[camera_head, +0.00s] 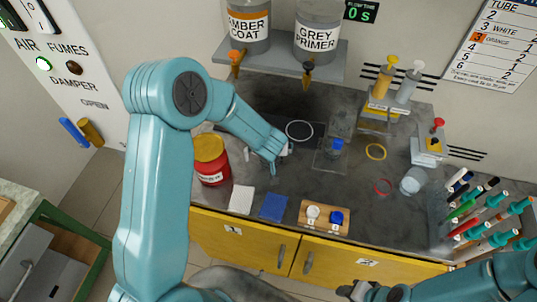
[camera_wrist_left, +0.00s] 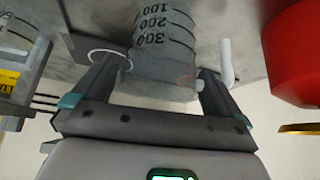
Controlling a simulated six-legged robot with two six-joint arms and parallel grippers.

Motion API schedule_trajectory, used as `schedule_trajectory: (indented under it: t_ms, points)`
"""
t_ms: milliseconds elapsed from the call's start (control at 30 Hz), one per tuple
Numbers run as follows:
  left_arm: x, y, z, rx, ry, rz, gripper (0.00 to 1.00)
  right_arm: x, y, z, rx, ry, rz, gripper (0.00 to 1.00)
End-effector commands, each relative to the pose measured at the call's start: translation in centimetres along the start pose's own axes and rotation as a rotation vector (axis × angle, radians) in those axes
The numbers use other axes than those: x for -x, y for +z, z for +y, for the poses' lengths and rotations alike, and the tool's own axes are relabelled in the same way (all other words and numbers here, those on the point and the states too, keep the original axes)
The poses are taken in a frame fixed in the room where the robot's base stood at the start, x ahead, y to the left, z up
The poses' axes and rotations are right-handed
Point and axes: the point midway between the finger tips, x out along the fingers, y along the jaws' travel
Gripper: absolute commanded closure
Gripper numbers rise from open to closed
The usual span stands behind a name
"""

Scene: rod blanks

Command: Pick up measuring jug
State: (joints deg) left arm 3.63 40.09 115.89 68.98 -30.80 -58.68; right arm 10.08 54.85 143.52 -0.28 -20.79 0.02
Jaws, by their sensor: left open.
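The measuring jug (camera_wrist_left: 163,45) is clear with a dark scale marked 100, 200 and 300, and shows in the left wrist view. Its white handle (camera_wrist_left: 227,62) is on the right side. My left gripper (camera_wrist_left: 157,88) is open, with one finger on each side of the jug. I cannot tell whether the fingers touch it. In the head view my left gripper (camera_head: 276,162) is low over the bench, and the arm largely hides the jug. My right gripper (camera_head: 358,291) is at the bottom edge of the head view, too small to judge.
A red tin (camera_head: 211,172) stands close left of the left gripper. A blue cloth (camera_head: 272,207) and a wooden tray (camera_head: 325,227) lie nearer. A shelf with bottles (camera_head: 280,64) overhangs the back.

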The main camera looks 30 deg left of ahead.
Motion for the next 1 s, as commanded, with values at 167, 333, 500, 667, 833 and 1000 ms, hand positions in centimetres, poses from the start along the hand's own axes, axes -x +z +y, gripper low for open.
schedule_trajectory:
  t_ms: [167, 333, 500, 667, 833, 1000]
  points:
    - [-2.4, 0.0, 0.0, -0.001, 0.0, -0.001, 0.0, -0.2, 0.0, 0.1, 0.0, 0.0, 0.0, 0.57]
    - [-2.6, -0.1, 0.0, 0.0, 0.001, 0.001, 0.0, -0.2, 0.0, 0.1, 0.0, 0.0, 0.0, 0.57]
    - [-2.6, 0.0, 0.0, 0.0, 0.001, 0.0, 0.26, -0.2, 0.0, 0.1, 0.0, 0.0, 0.0, 0.57]
    - [-2.6, 0.0, 0.0, 0.0, 0.001, 0.0, 0.35, -0.2, 0.0, 0.1, 0.0, 0.0, 0.0, 0.57]
    - [-2.5, -0.1, 0.0, 0.0, 0.0, 0.0, 0.36, -0.1, 0.0, 0.1, 0.0, 0.0, 0.0, 0.57]
    - [-1.4, -0.9, 0.1, 0.001, 0.001, 0.002, 0.36, 0.3, 0.0, -0.1, 0.0, 0.0, 0.0, 0.57]
